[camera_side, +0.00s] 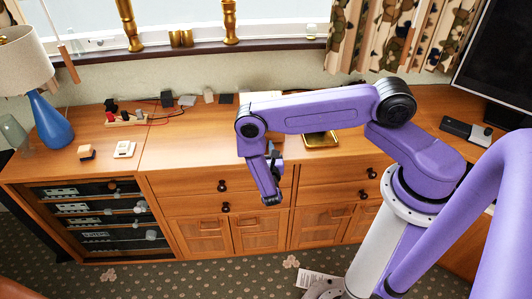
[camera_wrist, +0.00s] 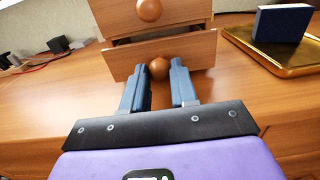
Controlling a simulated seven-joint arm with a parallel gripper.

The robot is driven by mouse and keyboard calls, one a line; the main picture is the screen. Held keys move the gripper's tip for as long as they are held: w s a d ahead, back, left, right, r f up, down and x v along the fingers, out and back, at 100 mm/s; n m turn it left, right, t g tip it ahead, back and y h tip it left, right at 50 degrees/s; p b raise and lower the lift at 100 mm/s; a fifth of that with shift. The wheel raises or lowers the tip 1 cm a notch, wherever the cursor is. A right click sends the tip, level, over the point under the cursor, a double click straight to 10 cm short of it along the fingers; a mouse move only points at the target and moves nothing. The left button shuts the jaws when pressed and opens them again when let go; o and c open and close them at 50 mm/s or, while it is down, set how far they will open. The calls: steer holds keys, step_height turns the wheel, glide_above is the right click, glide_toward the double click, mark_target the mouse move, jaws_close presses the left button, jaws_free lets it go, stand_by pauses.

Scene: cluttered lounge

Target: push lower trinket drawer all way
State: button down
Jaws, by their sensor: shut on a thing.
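A small wooden trinket chest stands on the sideboard in the wrist view. Its lower drawer (camera_wrist: 190,52) stands partly out, with a dark gap above its front. The round brown knob (camera_wrist: 159,68) of that drawer sits between my fingertips. My gripper (camera_wrist: 158,72) is shut on this knob, one blue-grey finger on each side. The upper drawer (camera_wrist: 185,13) with its own knob (camera_wrist: 149,9) is above and looks closer in. In the side view my arm hides the chest and the fingertips are not clear.
A gold tray (camera_wrist: 240,40) with a dark blue box (camera_wrist: 281,23) lies right of the chest. Small dark items and a red cable lie at the left. In the side view, a blue lamp (camera_side: 54,124) stands far left and a monitor (camera_side: 500,62) far right.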

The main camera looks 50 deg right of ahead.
steer(key=shift+x, duration=1.05)
steer(key=c, duration=0.9)
jaws_free()
steer(key=v, duration=1.7)
steer(key=shift+s+a, duration=0.15)
steer(key=shift+s, duration=0.05)
